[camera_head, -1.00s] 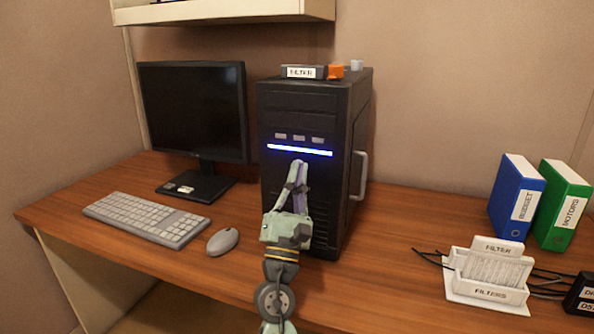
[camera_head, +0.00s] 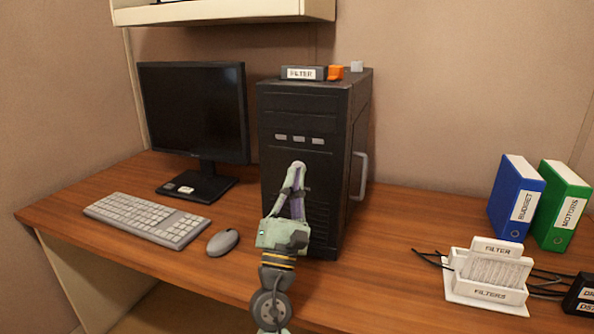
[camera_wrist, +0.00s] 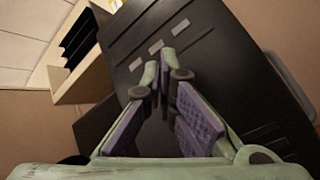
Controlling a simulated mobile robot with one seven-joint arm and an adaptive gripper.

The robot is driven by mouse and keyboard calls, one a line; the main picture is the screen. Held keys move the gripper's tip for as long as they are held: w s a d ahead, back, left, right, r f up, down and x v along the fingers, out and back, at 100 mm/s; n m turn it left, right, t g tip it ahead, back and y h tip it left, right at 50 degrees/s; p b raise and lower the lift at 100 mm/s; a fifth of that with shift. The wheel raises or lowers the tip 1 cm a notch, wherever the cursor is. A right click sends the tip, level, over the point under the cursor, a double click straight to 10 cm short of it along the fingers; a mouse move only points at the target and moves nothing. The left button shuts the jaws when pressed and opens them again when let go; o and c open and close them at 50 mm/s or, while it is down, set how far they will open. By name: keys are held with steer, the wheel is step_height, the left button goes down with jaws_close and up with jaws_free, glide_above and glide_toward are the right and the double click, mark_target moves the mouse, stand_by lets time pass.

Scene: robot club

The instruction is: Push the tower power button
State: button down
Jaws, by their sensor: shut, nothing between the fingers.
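The black computer tower (camera_head: 345,190) stands upright on the desk, and its front also shows in the wrist view (camera_wrist: 215,45). Its front has a row of three small grey rectangles (camera_head: 299,139). No lit strip shows on the front. I cannot make out which part is the power button; it may be behind my fingers. My gripper (camera_head: 299,164) is shut and empty, its tips at the tower's front below the grey rectangles. I cannot tell whether they touch the panel. In the wrist view the fingers (camera_wrist: 159,66) point at the tower front.
A monitor (camera_head: 193,110), keyboard (camera_head: 147,218) and mouse (camera_head: 223,242) are left of the tower. A labelled filter box (camera_head: 303,73) and an orange piece (camera_head: 335,72) lie on top. Binders (camera_head: 515,200) and a white filter holder (camera_head: 487,292) stand at the right.

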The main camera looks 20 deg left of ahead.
steer(key=s, duration=0.6)
steer(key=shift+p, duration=0.4)
steer(key=c, duration=2.4)
jaws_free()
steer(key=shift+a, duration=0.1)
